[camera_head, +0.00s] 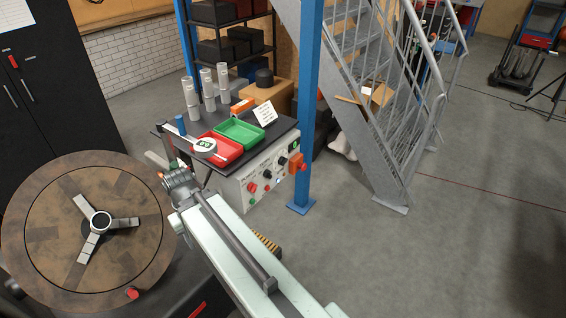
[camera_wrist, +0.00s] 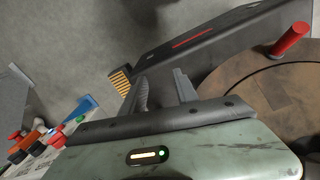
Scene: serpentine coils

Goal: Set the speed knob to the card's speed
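The control panel (camera_head: 262,176) is the pale front of a small bench in the head view, with a red button (camera_head: 252,187), a black knob (camera_head: 282,160) and a small green-lit display (camera_head: 294,143). Its labels and the knob's pointer are too small to read. The white card (camera_head: 265,113) stands tilted on the bench top; its writing is unreadable. In the wrist view the panel's controls (camera_wrist: 20,146) show edge-on at the lower left. My gripper (camera_wrist: 162,88) has its two grey fingers apart with nothing between them, away from the panel. In the head view the fingers cannot be made out.
A red tray (camera_head: 218,150) and a green tray (camera_head: 240,132) lie on the bench, with metal cylinders (camera_head: 207,90) behind. A blue post (camera_head: 308,120) stands right beside the panel. A round brown turntable (camera_head: 60,255) is at the left. Open floor (camera_head: 450,240) lies right.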

